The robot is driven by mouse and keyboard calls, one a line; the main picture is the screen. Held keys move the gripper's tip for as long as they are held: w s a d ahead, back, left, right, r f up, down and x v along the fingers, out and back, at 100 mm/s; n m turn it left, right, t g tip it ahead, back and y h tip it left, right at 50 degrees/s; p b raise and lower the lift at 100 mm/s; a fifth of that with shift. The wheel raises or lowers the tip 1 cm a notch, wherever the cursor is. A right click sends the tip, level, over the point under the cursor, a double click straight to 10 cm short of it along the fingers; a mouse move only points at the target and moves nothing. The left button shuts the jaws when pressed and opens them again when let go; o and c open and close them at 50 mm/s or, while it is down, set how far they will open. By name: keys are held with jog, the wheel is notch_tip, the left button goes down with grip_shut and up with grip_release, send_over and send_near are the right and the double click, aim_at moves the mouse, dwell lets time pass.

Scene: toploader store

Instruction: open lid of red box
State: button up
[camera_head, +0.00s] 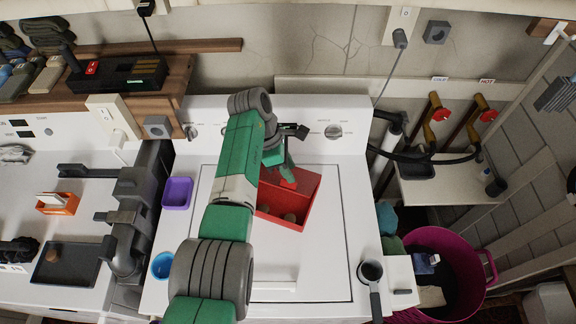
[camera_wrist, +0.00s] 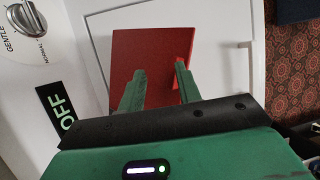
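The red box (camera_head: 300,212) sits on the white washer top in the head view. Its inside shows in part, with small brownish items near its lower end. My gripper (camera_head: 288,180) is over the far part of the box and hides some of it. In the wrist view a flat red panel of the box (camera_wrist: 150,45) lies beyond my gripper (camera_wrist: 158,74). The two green fingers are apart, with nothing clearly held between them. I cannot tell whether the fingertips touch the box, or how the lid stands behind the arm.
A purple tray (camera_head: 177,193) and a blue cup (camera_head: 162,265) stand left of my arm on the washer top. A dark-handled pot (camera_head: 371,271) is at the front right. A magenta tub (camera_head: 470,290) stands right of the washer. The washer top right of the box is clear.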

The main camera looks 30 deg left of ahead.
jog(key=shift+r, duration=0.1)
jog(key=v, duration=0.7)
jog(key=shift+a+r, duration=0.2)
jog(key=shift+r, duration=0.1)
